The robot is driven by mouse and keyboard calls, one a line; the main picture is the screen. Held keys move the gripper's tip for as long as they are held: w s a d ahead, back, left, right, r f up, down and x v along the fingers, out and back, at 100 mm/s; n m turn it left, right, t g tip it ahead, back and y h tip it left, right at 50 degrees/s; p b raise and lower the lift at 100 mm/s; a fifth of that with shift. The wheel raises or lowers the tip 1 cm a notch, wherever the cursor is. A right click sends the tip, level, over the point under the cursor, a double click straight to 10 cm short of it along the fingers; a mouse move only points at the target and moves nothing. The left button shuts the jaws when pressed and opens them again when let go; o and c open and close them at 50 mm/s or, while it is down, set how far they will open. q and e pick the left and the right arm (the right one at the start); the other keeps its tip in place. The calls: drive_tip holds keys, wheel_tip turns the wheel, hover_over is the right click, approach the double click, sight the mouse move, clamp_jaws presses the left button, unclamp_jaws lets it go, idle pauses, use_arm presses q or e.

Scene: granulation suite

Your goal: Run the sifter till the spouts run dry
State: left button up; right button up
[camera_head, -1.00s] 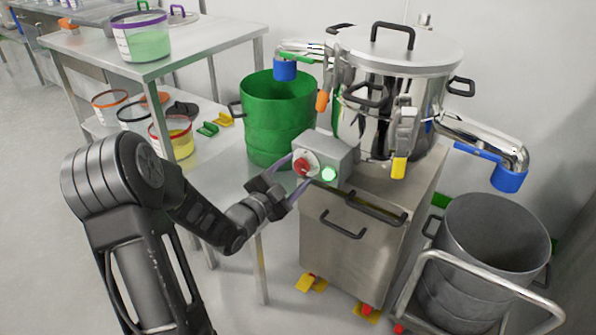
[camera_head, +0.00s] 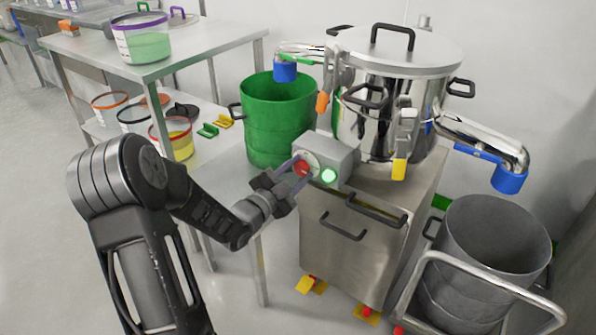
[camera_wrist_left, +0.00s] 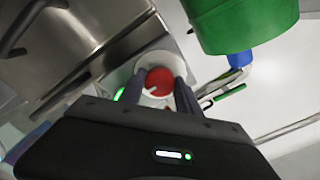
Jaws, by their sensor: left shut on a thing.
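The sifter (camera_head: 385,115) is a shiny steel drum with a lid, standing on a steel cabinet (camera_head: 345,245). Its control box (camera_head: 340,152) carries a red knob (camera_head: 301,167) and a lit green lamp (camera_head: 328,175). My left gripper (camera_head: 296,172) is shut on the red knob, which shows between the two fingers in the left wrist view (camera_wrist_left: 159,82). One blue-ended spout (camera_head: 285,70) points down over a green bin (camera_head: 280,120). The other blue-ended spout (camera_head: 508,178) hangs above a grey bin (camera_head: 490,245). No falling material can be made out. My right gripper is out of view.
A steel table (camera_head: 190,55) at the left holds a tub of green material (camera_head: 142,38). Its lower shelf holds several tubs and small green and yellow clips. The grey bin stands in a railed trolley (camera_head: 500,290). Yellow-pedalled casters (camera_head: 310,284) sit under the cabinet.

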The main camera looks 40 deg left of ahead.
use_arm(q)
clamp_jaws()
drive_tip(key=shift+n, duration=0.4)
drive_tip(key=n, duration=0.8)
drive_tip(key=shift+p, duration=0.3)
drive_tip(key=n+p, duration=0.1)
drive_tip(key=n, duration=0.3)
drive_tip(key=n+p, duration=0.1)
drive_tip(key=n, duration=0.4)
